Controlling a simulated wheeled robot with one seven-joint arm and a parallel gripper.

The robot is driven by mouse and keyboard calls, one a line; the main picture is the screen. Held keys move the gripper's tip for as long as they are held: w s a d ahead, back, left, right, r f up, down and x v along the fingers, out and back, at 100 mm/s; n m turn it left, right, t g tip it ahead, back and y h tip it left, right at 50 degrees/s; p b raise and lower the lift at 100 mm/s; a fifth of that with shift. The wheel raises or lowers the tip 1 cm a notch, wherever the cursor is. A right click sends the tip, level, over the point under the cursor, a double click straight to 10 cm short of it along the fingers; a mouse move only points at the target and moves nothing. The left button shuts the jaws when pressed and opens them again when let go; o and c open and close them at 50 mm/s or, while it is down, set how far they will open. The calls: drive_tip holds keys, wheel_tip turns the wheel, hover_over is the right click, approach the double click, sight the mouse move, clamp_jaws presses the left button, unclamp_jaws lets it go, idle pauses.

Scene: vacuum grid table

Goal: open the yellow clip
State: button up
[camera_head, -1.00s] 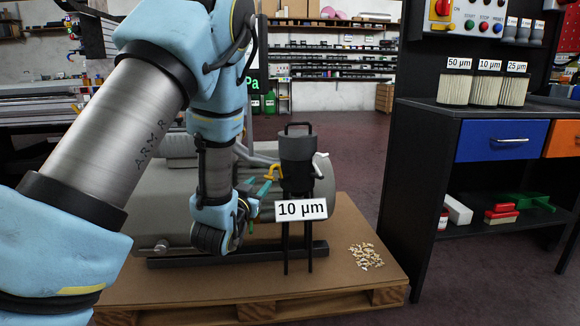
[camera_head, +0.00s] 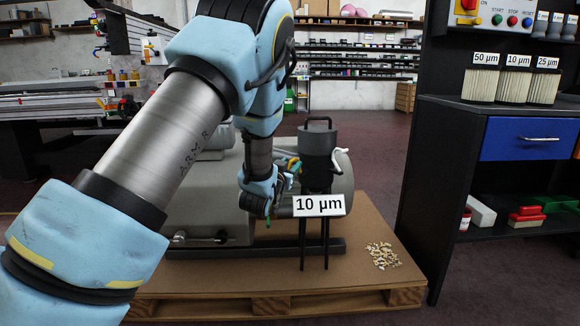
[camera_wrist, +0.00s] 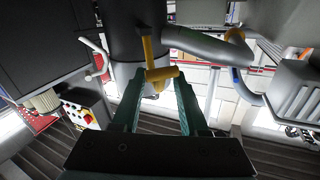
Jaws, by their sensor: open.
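The yellow clip (camera_wrist: 151,58) is on the side of the dark cylindrical filter housing (camera_wrist: 121,28), at the upper middle of the wrist view. It has an upright bar and a short crosspiece. My gripper (camera_wrist: 160,84) is open, with its two teal fingers on either side of the crosspiece. I cannot tell whether they touch it. In the head view my gripper (camera_head: 291,166) is just left of the filter housing (camera_head: 318,143), which stands on thin legs above a "10 µm" sign (camera_head: 319,205). The clip is mostly hidden there.
A grey tank (camera_head: 195,205) lies behind my gripper on a wooden pallet (camera_head: 300,304). Pale pellets (camera_head: 382,256) lie on the pallet's right. A black bench with a blue drawer (camera_head: 528,139) and filter cartridges (camera_head: 481,83) stands at right. A grey pipe (camera_wrist: 205,47) runs right of the clip.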

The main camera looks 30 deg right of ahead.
clamp_jaws()
drive_tip(key=shift+w+a, duration=0.1)
